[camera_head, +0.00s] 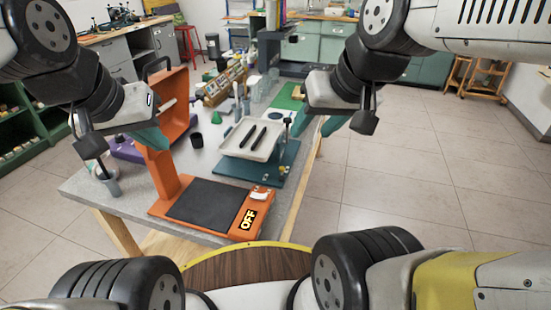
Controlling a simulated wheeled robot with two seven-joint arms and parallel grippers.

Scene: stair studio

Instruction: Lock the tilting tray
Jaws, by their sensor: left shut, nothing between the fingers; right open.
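The white tilting tray (235,139) sits on a teal base (262,174) on the table, with two dark sticks (252,137) lying in it. Its tilt is too small in view to judge. A small upright post with a knob (287,122) stands at the tray's right side; whether it is a lock I cannot tell. My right gripper (317,124), with teal fingers, is open and empty just right of the tray and post. My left gripper (153,138) is shut and empty, left of the tray, in front of the orange machine's upright part.
An orange machine (168,188) with a dark plate and an "OFF" label stands at the table's front. A dark cup (196,140), a purple item (127,150) and a wooden rack (222,84) are on the table. Floor to the right is clear.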

